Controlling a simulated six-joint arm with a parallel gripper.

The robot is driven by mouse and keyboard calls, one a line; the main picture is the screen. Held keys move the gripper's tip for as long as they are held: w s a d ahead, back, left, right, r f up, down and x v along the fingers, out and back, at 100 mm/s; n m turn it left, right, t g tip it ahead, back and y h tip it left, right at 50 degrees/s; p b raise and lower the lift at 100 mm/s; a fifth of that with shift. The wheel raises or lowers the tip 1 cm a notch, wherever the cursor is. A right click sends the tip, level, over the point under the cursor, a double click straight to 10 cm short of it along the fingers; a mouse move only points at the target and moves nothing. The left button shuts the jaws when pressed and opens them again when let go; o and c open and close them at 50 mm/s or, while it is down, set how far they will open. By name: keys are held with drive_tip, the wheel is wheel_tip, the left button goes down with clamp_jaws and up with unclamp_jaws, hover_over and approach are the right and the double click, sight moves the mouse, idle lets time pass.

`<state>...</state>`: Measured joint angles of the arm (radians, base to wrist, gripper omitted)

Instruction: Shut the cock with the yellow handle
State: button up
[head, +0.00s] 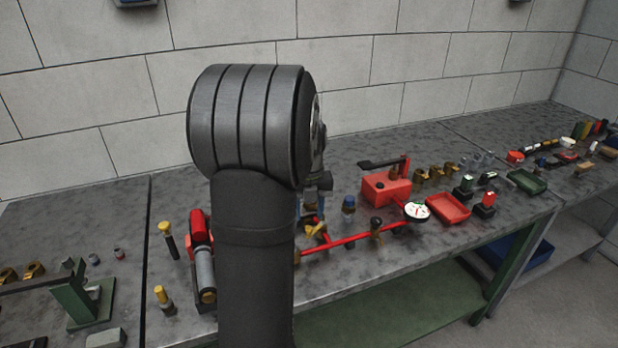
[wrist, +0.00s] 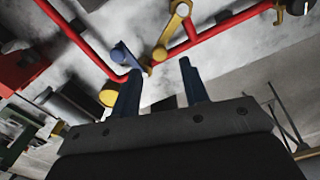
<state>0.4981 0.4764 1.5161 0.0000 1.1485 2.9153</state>
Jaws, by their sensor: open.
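The yellow handle (wrist: 170,33) shows in the wrist view at the red pipe, just beyond my fingertips and slanting up to the right. A blue lever (wrist: 124,54) stands to its left, near the same fitting. My gripper (wrist: 160,69) is open, its two dark blue fingers apart with nothing between them. The handle's lower end lies ahead of the gap; I see no clear contact. In the head view a yellow part (head: 316,232) on the red pipe shows just right of my arm, partly covered by it. My gripper is mostly hidden there behind my arm.
The red pipe (head: 352,241) runs right to a gauge (head: 417,211). A red box (head: 386,188) stands behind it, and a red tray (head: 448,208) lies to the right. Yellow-topped tools (head: 168,242) stand left of my arm. A yellow round part (wrist: 109,95) is beside my left finger.

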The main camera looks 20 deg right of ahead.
wheel_tip(320, 180, up, 13)
hover_over(316, 227)
drive_tip(key=s+a, duration=0.2)
drive_tip(key=a, duration=0.1)
drive_tip(key=shift+f, duration=0.2)
drive_tip(key=c, duration=0.5)
drive_tip(key=shift+s+f+n, duration=0.1)
drive_tip(key=shift+f+n, duration=0.2)
drive_tip(key=shift+n, duration=0.3)
drive_tip(key=c, duration=0.3)
drive_tip(key=f+n+g, duration=0.1)
drive_tip(key=n, duration=0.1)
drive_tip(key=f+n+h, duration=0.1)
drive_tip(key=f+n, duration=0.1)
drive_tip(key=s+d+f+n+g, duration=0.1)
drive_tip(key=n, duration=0.2)
drive_tip(key=shift+f+g+h, duration=0.3)
drive_tip(key=shift+f+h, duration=0.05)
drive_tip(key=shift+h, duration=0.05)
clamp_jaws()
wheel_tip(316, 227, down, 11)
drive_tip(key=n, duration=0.2)
drive_tip(key=shift+f+n+g+h, duration=0.15)
drive_tip(key=shift+n+g+h, duration=0.15)
